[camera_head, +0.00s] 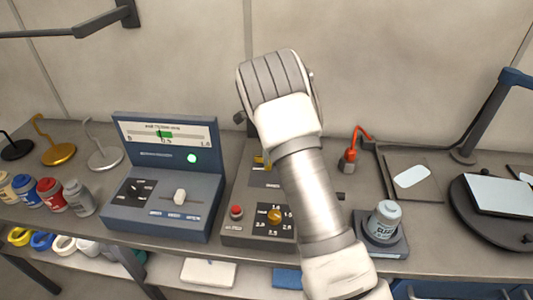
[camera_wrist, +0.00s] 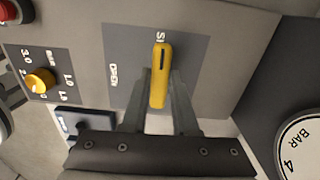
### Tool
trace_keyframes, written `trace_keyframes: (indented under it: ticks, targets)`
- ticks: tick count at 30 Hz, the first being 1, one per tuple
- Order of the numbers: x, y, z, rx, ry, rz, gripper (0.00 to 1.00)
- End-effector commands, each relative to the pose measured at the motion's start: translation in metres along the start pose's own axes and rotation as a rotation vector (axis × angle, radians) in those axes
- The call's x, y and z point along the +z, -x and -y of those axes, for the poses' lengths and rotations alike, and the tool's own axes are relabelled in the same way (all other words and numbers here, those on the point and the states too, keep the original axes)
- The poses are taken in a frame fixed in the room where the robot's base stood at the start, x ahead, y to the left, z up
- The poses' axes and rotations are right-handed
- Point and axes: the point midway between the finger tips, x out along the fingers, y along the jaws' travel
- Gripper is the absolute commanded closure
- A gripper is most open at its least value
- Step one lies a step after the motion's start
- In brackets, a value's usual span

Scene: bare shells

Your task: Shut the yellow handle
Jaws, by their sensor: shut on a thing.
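The yellow handle (camera_wrist: 161,70) stands on a dark grey plate (camera_wrist: 125,45) of a grey panel in the wrist view. My gripper (camera_wrist: 161,82) has its two fingers on either side of the handle and is shut on it. The word OPEN is printed to the left of the handle. Letters starting with S show at its upper end, partly covered by it. In the head view a bit of the yellow handle (camera_head: 261,161) shows beside my arm; my arm hides the fingers there.
The panel's red button (camera_head: 236,212) and orange knob (camera_head: 274,216) sit in front of the handle. A blue-grey console (camera_head: 165,215) with a green light stands to the left. A capped jar (camera_head: 384,222) stands to the right. A gauge marked BAR (camera_wrist: 303,145) is close by in the wrist view.

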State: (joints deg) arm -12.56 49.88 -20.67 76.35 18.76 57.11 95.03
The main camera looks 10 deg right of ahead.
Motion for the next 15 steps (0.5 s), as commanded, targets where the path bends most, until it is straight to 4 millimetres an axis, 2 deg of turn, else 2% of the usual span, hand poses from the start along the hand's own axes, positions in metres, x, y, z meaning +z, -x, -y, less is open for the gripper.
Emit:
trace_keyframes:
  ticks: [15]
  targets:
    - [-0.0001, 0.0013, 0.0012, -0.003, -0.043, 0.000, 1.00]
